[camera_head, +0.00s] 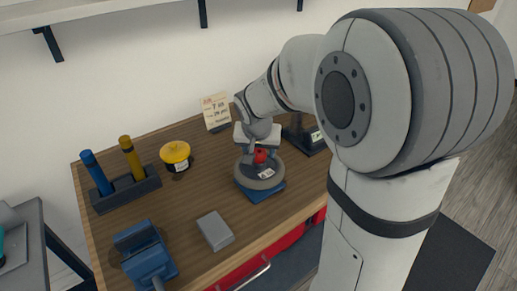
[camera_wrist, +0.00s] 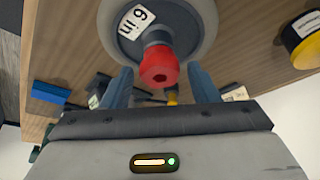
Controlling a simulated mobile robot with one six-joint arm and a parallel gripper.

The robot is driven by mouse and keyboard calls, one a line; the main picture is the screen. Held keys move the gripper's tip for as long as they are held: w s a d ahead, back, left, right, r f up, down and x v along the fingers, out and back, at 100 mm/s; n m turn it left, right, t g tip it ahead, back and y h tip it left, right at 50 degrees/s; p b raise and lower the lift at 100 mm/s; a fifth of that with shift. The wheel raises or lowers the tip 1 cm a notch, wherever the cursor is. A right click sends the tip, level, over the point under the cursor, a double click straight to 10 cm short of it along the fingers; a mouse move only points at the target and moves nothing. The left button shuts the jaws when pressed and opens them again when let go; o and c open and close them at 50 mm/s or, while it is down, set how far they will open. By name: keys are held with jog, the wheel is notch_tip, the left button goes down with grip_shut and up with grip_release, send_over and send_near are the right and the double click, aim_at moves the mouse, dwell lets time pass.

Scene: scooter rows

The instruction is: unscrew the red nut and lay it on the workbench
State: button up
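The red nut (camera_head: 260,156) sits on the hub of a grey disc-shaped wheel (camera_head: 247,182), which rests on a blue base (camera_head: 268,192) on the wooden workbench (camera_head: 188,218). In the wrist view the red nut (camera_wrist: 159,68) is at the end of a short stem, in front of the wheel (camera_wrist: 195,22). My gripper (camera_wrist: 160,76) is open, with one finger on each side of the nut and a visible gap on both sides. In the head view my gripper (camera_head: 260,148) is over the wheel, at the nut; its fingertips are partly hidden.
A yellow-topped pot (camera_head: 175,152), a holder (camera_head: 125,190) with blue and yellow cylinders, and a small card (camera_head: 215,110) stand farther back. A grey block (camera_head: 215,230) and a blue vise (camera_head: 146,255) are nearer. Bare wood lies between the vise and the holder.

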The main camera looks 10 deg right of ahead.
jog(key=c, duration=0.8)
jog(key=shift+r+p, duration=0.1)
jog(key=shift+p, duration=0.25)
jog(key=shift+n, duration=0.5)
jog(key=shift+f+n+y+p, duration=0.1)
jog(key=shift+n+y+p, duration=0.5)
jog(key=shift+n, duration=0.65)
jog(key=shift+f+n+y+p, duration=0.1)
jog(key=shift+n+y+p, duration=0.5)
jog(key=shift+n, duration=0.65)
jog(key=shift+n+y+b, duration=0.7)
jog(key=shift+n+b, duration=1.2)
jog(key=shift+b, duration=0.65)
jog(key=shift+n+b, duration=0.6)
